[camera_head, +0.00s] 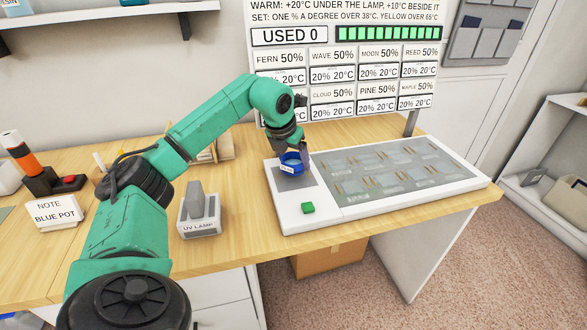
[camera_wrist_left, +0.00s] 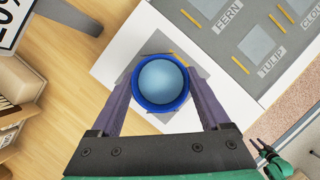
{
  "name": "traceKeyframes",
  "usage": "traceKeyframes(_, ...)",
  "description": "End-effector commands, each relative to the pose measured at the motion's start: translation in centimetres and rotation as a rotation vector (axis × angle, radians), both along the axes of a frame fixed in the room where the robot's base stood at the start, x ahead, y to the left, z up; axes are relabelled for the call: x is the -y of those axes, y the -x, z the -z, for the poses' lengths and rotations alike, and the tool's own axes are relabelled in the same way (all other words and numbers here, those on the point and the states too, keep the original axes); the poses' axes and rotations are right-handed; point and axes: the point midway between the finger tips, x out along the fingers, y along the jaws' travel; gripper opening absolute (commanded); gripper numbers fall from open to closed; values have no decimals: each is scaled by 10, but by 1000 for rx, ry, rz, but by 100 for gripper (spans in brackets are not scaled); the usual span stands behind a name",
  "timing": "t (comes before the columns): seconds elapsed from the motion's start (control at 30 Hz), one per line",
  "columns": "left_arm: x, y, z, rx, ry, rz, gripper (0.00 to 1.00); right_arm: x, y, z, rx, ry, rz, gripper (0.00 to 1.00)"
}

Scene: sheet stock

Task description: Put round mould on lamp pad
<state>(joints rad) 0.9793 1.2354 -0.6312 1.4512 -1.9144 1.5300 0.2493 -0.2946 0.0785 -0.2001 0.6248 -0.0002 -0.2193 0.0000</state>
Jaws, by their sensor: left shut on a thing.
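The round mould (camera_head: 290,163) is a small blue cup with a pale label on its side. In the left wrist view the mould (camera_wrist_left: 160,82) shows a dark blue rim around a pale blue round inside. My left gripper (camera_head: 296,146) is shut on it, with one finger on each side. The lamp pad seems to be the grey square (camera_head: 305,181) at the left of the white board. The mould is over this pad and hides part of it. I cannot tell whether it touches. What seems to be my right gripper (camera_wrist_left: 268,152) shows small in the left wrist view.
The white board has a green button (camera_head: 308,208) and a grey panel of labelled cells (camera_head: 390,170). A UV lamp (camera_head: 198,213) stands left of it on the wooden table (camera_head: 240,245). A note card (camera_head: 55,213) reads blue pot. A sign (camera_head: 345,60) stands behind.

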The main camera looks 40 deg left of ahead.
Motion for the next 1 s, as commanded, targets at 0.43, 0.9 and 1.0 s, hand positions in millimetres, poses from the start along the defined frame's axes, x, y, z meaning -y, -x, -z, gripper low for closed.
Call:
traceKeyframes(0.43,0,0,25,-2,0,0,84,1,5,4,-8,1,1,50)
traceKeyframes(0.9,1,8,-1,4,-1,0,100,1,7,2,-12,1,1,50)
traceKeyframes(1.0,3,18,-27,5,-1,1,100,1,7,1,-13,2,0,50)
